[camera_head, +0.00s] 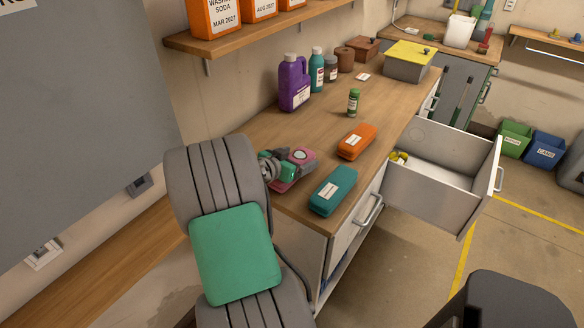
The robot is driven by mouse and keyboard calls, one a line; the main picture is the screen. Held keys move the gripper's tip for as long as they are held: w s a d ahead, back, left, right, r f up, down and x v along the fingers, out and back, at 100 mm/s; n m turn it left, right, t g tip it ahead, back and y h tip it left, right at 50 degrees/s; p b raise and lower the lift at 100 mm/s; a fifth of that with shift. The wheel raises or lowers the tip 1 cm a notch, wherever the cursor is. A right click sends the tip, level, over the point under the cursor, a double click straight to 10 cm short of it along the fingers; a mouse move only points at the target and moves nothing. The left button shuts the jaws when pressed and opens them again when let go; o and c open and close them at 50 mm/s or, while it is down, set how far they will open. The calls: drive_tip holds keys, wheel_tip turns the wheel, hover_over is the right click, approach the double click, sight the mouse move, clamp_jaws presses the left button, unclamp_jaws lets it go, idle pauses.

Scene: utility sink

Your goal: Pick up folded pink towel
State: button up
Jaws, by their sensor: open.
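The folded pink towel (306,160) lies near the left end of the wooden counter, seen as pink parts around and under my gripper. My gripper (284,168), grey and green, is over the towel and hides much of it. It looks open; its fingertips are small and partly mixed with the pink behind them. I cannot tell whether they touch the towel. My grey arm with a green panel rises in front, left of the counter's end.
A teal case (332,190) and an orange case (357,141) lie close on the right. A green-capped jar (353,102), a purple jug (294,83) and a teal bottle (317,70) stand farther back. An open drawer (432,190) juts out right. A shelf (250,37) overhangs the back.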

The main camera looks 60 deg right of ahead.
drive_tip(key=shift+c, duration=0.5)
drive_tip(key=c, duration=1.5)
drive_tip(key=shift+o, duration=0.2)
drive_tip(key=shift+r, duration=0.1)
